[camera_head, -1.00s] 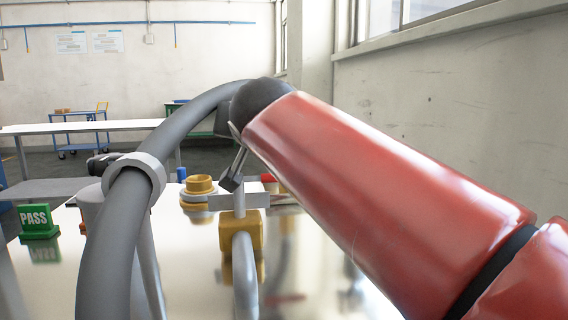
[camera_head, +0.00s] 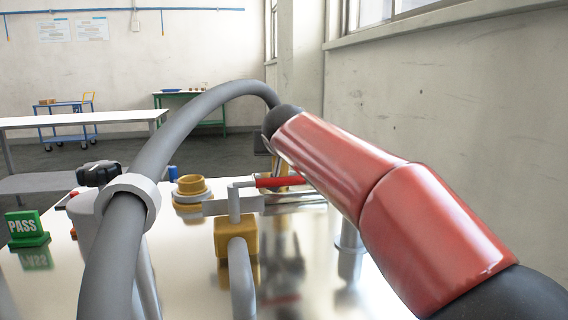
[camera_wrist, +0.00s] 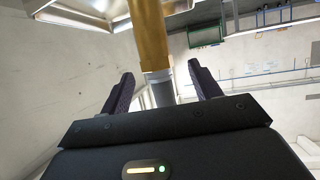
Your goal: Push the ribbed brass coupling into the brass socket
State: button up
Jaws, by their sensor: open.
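My gripper (camera_wrist: 162,88) is open in the wrist view, with a dark finger on each side. A brass-coloured cylinder (camera_wrist: 152,35) with a grey section below it stands between the fingers, with visible gaps on both sides. It may be the coupling; I cannot make out ribs. In the head view a bit of brass (camera_head: 281,168) shows beside the end of my red arm, which mostly hides my gripper there. A round brass fitting (camera_head: 191,185) on a pale base stands left of it. I cannot tell which brass part is the socket.
A yellow valve block (camera_head: 236,237) on a grey pipe, with a red-handled lever (camera_head: 280,182), stands close to my arm. A thick grey hose (camera_head: 170,150) arches over the left side. A green PASS sign (camera_head: 25,228) stands on the shiny table at far left.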

jog(key=p+x, duration=0.1)
jog(key=x, duration=0.5)
jog(key=shift+w+d, duration=0.15)
jog(key=shift+w, duration=0.25)
jog(key=shift+r, duration=0.1)
grip_shut()
